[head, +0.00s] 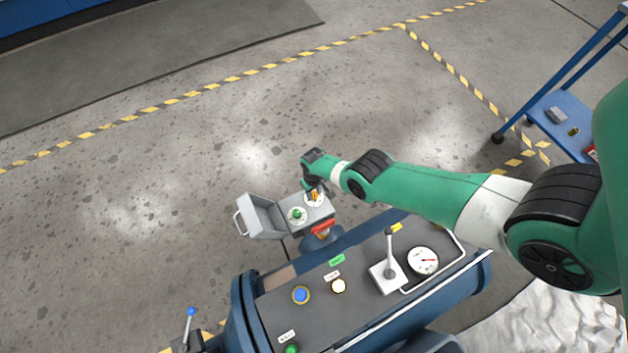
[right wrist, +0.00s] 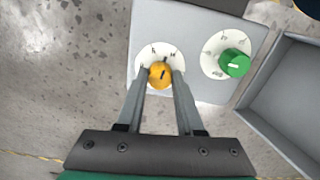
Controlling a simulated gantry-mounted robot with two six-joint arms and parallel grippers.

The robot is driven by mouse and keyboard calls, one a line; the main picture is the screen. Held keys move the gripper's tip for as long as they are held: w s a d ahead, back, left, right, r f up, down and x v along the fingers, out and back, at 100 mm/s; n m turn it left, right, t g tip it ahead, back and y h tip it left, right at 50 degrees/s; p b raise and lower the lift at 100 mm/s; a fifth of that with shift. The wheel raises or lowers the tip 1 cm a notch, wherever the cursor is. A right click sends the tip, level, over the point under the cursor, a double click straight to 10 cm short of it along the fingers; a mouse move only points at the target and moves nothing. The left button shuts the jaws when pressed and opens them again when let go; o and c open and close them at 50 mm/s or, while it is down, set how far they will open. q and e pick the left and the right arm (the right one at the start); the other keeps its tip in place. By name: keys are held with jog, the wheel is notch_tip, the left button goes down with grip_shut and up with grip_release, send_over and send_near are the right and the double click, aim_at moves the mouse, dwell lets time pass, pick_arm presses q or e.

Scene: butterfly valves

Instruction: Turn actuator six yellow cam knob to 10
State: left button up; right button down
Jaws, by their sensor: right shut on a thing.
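The yellow cam knob (right wrist: 161,75) sits on a white dial on a grey actuator box, seen from close up in the right wrist view. A dark pointer line shows on the knob; the dial marks are too small to read surely. My right gripper (right wrist: 160,76) has a finger on each side of the knob and is shut on it. In the head view the yellow knob (head: 315,195) shows small below my right gripper (head: 316,190). A green knob (right wrist: 234,63) on its own white dial (right wrist: 212,58) is beside it. My left gripper is not in view.
The actuator box has an open grey lid (head: 259,216) with a handle on its left. A red part (head: 322,230) is below the box. A blue console (head: 330,290) with a lever (head: 389,265), gauge (head: 423,261) and buttons stands in front. Open floor lies to the left.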

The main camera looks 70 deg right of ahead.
aim_at(314, 194)
jog(key=shift+m, duration=1.9)
jog(key=c, duration=0.5)
grip_release()
jog(key=shift+c, duration=0.2)
notch_tip(314, 194, up, 12)
jog(key=p, duration=1.1)
jog(key=shift+f+p, duration=0.2)
jog(key=shift+p, duration=0.1)
